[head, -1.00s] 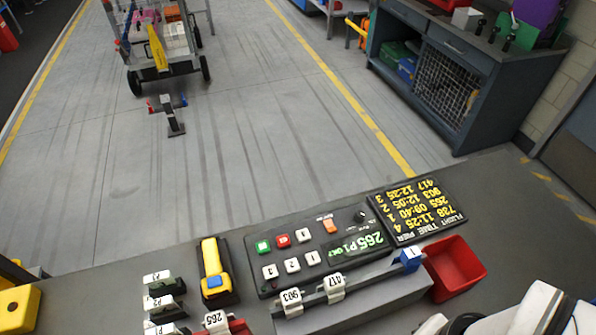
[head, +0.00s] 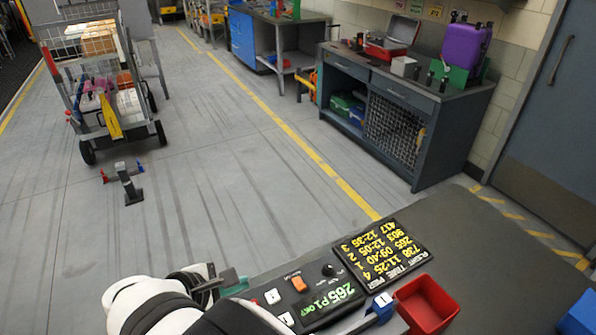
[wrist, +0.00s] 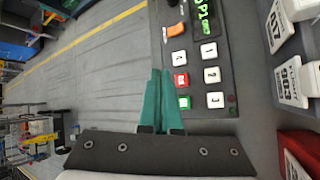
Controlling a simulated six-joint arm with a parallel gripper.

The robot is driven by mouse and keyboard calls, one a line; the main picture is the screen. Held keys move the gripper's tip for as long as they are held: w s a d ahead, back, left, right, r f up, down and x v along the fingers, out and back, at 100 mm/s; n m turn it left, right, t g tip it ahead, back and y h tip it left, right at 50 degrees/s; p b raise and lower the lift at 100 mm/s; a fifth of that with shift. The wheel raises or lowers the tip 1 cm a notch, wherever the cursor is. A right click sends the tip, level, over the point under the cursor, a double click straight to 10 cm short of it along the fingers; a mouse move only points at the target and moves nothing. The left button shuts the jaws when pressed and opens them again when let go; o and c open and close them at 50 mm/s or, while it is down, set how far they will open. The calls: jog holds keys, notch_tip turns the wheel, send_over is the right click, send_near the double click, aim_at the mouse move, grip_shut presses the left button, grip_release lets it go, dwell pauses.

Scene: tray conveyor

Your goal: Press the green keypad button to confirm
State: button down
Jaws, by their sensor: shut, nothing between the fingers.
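The keypad panel (head: 342,275) lies on the counter, with a lit display (head: 327,304) reading "265 P1 OK?" and an orange button (head: 298,284). In the wrist view the green button (wrist: 184,102) sits at the panel's edge, below the red button (wrist: 181,80) and beside white numbered keys (wrist: 213,75). My gripper (wrist: 160,73) is shut and empty, its teal fingers just left of the green button in that view; I see no clear contact. In the head view my gripper (head: 234,283) hangs over the panel's left end, and my arm hides the green and red buttons.
A flight board (head: 378,258) and a red bin (head: 425,303) are right of the keypad. White tags (wrist: 290,80) stand close beside the panel in the wrist view. A cart (head: 110,115) and workbench (head: 395,110) stand beyond the counter.

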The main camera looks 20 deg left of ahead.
jog(key=a, duration=0.1)
jog(key=s+a+n, duration=0.1)
jog(key=a+f+n+y, duration=0.1)
jog(key=a, duration=0.1)
jog(key=shift+s+f+t, duration=0.1)
jog(key=shift+s+t, duration=0.15)
jog(key=shift+t, duration=0.05)
jog(key=shift+f, duration=4.4)
jog(key=shift+f, duration=0.4)
jog(key=shift+f, duration=0.45)
jog(key=shift+r, duration=0.9)
